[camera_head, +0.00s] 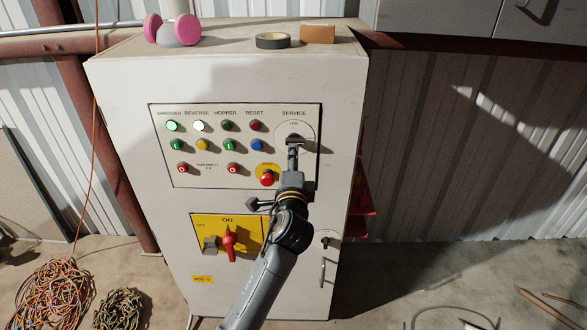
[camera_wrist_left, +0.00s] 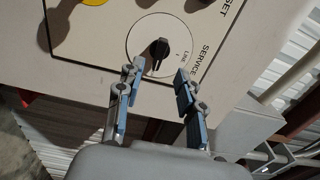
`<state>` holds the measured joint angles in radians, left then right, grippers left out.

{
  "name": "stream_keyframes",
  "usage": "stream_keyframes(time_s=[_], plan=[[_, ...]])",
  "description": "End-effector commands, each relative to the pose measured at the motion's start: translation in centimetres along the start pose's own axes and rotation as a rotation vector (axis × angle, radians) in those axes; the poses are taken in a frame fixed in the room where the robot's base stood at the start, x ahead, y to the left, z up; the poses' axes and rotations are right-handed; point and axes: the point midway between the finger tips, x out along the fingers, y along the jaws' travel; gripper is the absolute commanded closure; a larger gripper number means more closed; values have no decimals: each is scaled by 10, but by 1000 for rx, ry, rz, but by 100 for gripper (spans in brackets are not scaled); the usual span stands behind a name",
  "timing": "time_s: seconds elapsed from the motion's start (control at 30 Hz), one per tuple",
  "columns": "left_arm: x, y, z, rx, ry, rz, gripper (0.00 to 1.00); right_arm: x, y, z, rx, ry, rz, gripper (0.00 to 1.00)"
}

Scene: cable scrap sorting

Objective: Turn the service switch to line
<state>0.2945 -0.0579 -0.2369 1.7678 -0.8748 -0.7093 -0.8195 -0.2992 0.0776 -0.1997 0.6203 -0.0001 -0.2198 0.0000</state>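The service switch is a black knob (camera_wrist_left: 160,48) on a round pale plate with a LINE mark, at the upper right of the control panel. In the wrist view the knob's narrow end points down the picture, off to the left of the LINE mark. My left gripper (camera_wrist_left: 158,76) is open, its two fingers apart in front of the plate with the knob in line with the gap. Nothing is between the fingertips. In the head view my left gripper (camera_head: 294,146) covers most of the switch. My right gripper is not in view.
Lit buttons and a red emergency stop (camera_head: 267,179) sit left of and below the switch on the panel (camera_head: 213,184). A red main handle (camera_head: 229,243) is lower on the white cabinet (camera_head: 120,110). Tape (camera_head: 273,41) and pink earmuffs (camera_head: 153,28) lie on top.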

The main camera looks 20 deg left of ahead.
Motion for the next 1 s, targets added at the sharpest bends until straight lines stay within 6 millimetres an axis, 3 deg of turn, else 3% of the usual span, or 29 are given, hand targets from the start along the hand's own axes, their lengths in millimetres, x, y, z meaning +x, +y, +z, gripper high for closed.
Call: stream_keyframes(time_s=[0.5,1.0], plan=[[51,1,0,-1,0,1,63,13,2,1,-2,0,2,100],[64,1,0,-2,0,1,63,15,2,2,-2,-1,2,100]])
